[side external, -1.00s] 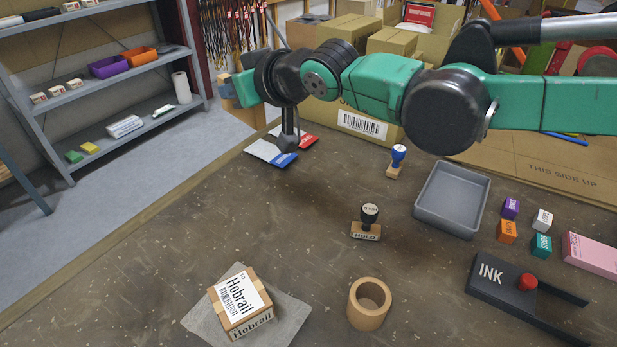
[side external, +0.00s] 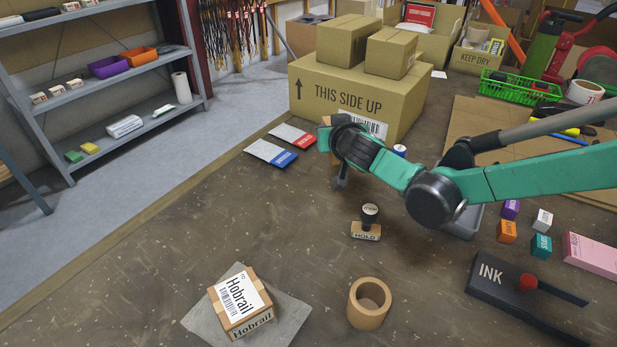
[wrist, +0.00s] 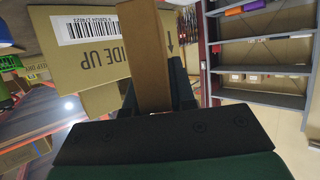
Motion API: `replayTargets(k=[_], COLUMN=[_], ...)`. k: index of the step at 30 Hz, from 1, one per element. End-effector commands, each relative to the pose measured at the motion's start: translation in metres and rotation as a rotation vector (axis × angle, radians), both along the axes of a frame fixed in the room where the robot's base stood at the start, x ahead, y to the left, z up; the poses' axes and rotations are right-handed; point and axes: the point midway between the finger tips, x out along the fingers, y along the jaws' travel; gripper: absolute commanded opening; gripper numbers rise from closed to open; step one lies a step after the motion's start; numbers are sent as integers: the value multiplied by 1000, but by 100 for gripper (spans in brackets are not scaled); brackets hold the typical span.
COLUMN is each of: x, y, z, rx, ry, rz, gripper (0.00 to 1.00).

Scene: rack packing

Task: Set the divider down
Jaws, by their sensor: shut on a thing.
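My gripper (side external: 325,138) is in the air in front of the big carton, towards the back of the table. It is shut on a tan, flat-sided piece, which I take to be the divider (wrist: 151,50). In the wrist view the divider stands out between the two dark fingers (wrist: 155,95). In the side view only a small tan part (side external: 327,120) shows beside the gripper; my arm hides the rest. I cannot tell how far the divider is above the table.
The big carton (side external: 310,97) stands behind my gripper. A HOLD stamp (side external: 367,231), cardboard ring (side external: 369,304), Hobrail box (side external: 240,302) and ink pad (side external: 500,283) stand nearer. My arm mostly hides a grey tray (side external: 464,224). The left-middle table is clear.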

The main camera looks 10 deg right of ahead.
Motion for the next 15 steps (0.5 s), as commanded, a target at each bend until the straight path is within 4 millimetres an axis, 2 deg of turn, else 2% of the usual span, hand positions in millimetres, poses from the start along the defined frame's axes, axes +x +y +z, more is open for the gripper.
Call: replayTargets(k=[1,3,10,15], x=[0,0,0,0], y=[0,0,0,0], z=[-12,-24,-44,-66], rx=[0,0,0,-1], ry=[0,0,0,0], rz=[0,1,1,1], gripper=[0,0,0,0])
